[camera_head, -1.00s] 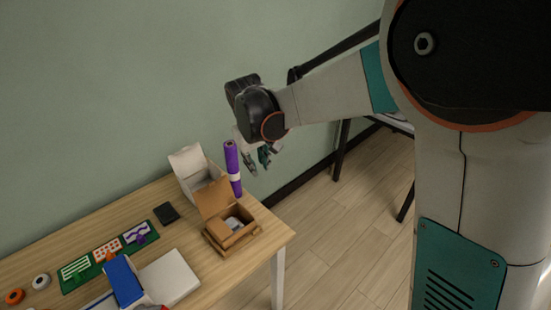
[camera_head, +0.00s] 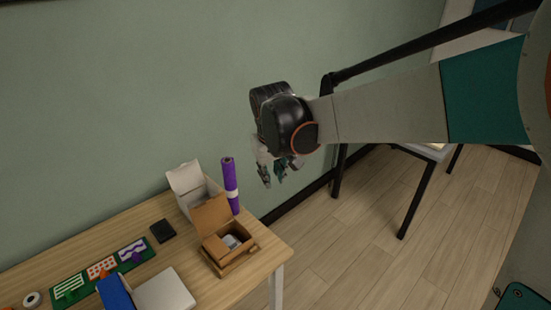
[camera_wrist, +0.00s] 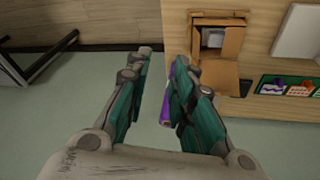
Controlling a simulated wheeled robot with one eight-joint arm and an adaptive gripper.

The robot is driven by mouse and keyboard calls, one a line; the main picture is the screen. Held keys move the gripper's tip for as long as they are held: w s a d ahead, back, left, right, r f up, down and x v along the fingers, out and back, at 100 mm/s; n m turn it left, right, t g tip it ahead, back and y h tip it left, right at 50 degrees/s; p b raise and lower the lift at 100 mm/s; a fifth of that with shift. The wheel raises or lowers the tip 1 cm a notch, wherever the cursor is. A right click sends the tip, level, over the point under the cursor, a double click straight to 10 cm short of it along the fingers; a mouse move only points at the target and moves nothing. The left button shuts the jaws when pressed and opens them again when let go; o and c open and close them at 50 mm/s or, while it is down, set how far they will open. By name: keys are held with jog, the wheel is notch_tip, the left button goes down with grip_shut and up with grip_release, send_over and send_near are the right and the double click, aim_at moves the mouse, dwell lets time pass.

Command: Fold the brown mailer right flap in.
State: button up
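The brown mailer (camera_head: 226,262) stands open near the right end of the wooden table, its lid (camera_head: 211,214) raised at the back. Side flaps stick out low around its rim, and a pale grey item (camera_head: 231,241) lies inside. In the wrist view the mailer (camera_wrist: 232,42) is at upper right, beyond my right finger. My gripper (camera_head: 277,178) is open and empty, in the air right of and above the mailer, apart from it. Its two fingers are spread in the wrist view (camera_wrist: 160,68).
A purple roll (camera_head: 230,187) stands upright behind the mailer, beside an open white box (camera_head: 187,180). A black item (camera_head: 163,231), a green board (camera_head: 72,290) and a white box (camera_head: 164,291) lie left. Open floor lies right of the table.

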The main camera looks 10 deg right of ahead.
jog(key=w+a+f+n+g+h, duration=0.1)
jog(key=w+a+f+n+h, duration=0.3)
jog(key=a+f, duration=0.95)
jog(key=shift+y, duration=0.6)
jog(key=b+x, duration=0.1)
jog(key=x, duration=0.3)
jog(key=b+x, duration=0.2)
jog(key=x, duration=0.3)
jog(key=w+a+b+x, duration=0.1)
jog(key=x, duration=0.3)
jog(key=shift+f+b, duration=0.2)
jog(key=shift+b, duration=0.15)
jog(key=shift+c, duration=0.4)
grip_shut()
